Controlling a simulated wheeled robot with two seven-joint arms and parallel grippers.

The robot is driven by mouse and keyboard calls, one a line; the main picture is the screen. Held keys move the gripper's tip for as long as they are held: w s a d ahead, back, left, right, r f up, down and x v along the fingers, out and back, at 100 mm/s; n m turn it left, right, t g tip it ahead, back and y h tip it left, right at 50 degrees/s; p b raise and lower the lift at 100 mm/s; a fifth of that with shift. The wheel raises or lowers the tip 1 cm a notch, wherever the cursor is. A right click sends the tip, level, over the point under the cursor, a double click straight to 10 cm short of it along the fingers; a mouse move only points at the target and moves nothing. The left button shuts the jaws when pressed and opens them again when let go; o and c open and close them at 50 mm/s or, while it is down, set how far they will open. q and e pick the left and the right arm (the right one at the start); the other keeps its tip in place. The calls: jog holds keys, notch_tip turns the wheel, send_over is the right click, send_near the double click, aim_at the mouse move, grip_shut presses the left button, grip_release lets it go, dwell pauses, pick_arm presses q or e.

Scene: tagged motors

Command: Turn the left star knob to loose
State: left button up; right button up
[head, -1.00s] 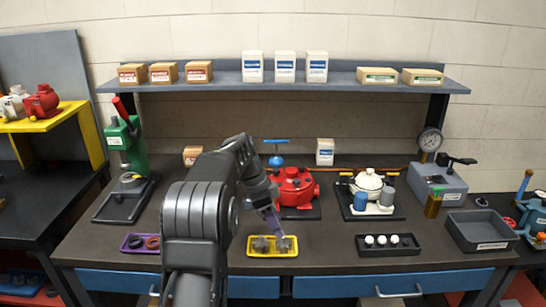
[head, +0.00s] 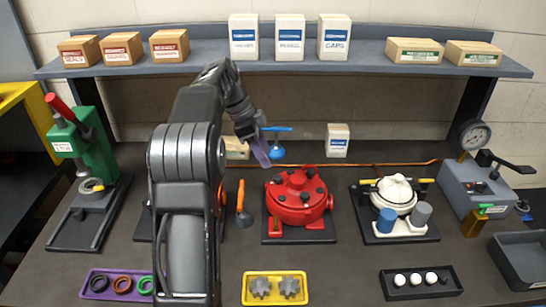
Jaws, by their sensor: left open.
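My left gripper (head: 262,152) is in the air at the back of the bench, up and left of the red motor, with a purple finger showing. It is open and nothing shows in it. The red motor (head: 290,208) sits on a dark base and has small dark knobs on its top; I cannot tell which of them are star knobs. Two grey star-shaped pieces, a left one (head: 260,287) and a right one (head: 289,287), lie in a yellow tray (head: 275,302) at the front. My left arm hides part of the bench left of the motor. My right gripper is not in view.
A blue-handled part (head: 277,155) stands behind the gripper. An orange-handled tool (head: 243,197) is left of the motor. A white motor (head: 396,192) is to the right, a green press (head: 88,150) at left. The shelf (head: 205,62) holds boxes. Bench between motor and yellow tray is clear.

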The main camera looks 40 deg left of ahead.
aim_at(277, 177)
pick_arm(q)
jog(key=b+x, duration=0.2)
jog(key=x, duration=0.1)
jog(key=shift+d+f, duration=0.1)
jog(key=shift+f, duration=0.05)
jog(key=p+x, duration=0.1)
jog(key=x, duration=0.3)
jog(key=shift+p, duration=0.3)
jog(key=shift+d+f, duration=0.1)
jog(key=shift+f, duration=0.05)
grip_shut()
dwell(0.4)
